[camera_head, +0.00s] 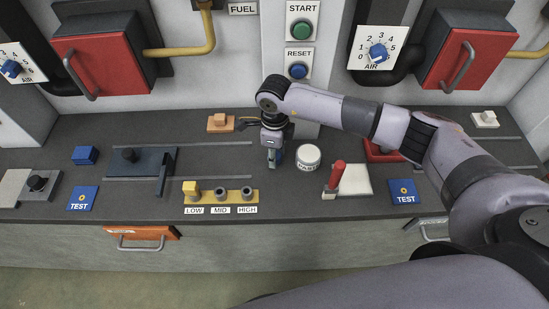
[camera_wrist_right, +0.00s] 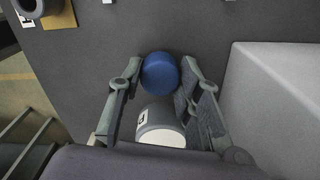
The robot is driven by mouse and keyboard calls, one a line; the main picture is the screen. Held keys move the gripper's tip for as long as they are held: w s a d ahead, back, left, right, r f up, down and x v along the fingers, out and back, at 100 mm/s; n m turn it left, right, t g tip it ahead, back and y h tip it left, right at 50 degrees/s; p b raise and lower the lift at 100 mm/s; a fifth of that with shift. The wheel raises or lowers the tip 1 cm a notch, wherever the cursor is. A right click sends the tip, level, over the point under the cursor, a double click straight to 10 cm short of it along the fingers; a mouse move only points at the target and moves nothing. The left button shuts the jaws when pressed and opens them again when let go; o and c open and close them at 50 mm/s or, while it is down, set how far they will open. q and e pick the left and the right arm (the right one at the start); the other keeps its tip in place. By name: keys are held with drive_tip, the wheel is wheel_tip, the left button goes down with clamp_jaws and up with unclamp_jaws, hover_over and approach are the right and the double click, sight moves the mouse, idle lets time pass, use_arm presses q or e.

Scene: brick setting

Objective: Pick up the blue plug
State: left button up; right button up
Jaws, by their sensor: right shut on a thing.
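The blue plug (camera_wrist_right: 160,72) is a round blue piece in the right wrist view, between the two fingers of my right gripper (camera_wrist_right: 157,85). The fingers are shut on its sides. In the head view my right gripper (camera_head: 273,160) points down over the dark counter, just left of the white round jar (camera_head: 308,157), and mostly hides the plug. I cannot tell whether the plug still touches the counter. The yellow socket block (camera_head: 221,197), labelled LOW, MID and HIGH, lies in front and to the left. A yellow plug (camera_head: 190,188) stands at LOW; MID and HIGH are empty. My left gripper is not in view.
An orange block (camera_head: 220,122) sits behind my right gripper to the left. A red-handled lever (camera_head: 336,177) stands to the right. A blue block (camera_head: 84,155) and a dark slider (camera_head: 140,160) are at the left. The jar (camera_wrist_right: 160,128) is close below the fingers.

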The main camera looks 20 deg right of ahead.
drive_tip(key=c, duration=0.4)
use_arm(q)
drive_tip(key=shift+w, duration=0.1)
use_arm(e)
drive_tip(key=shift+r, duration=0.1)
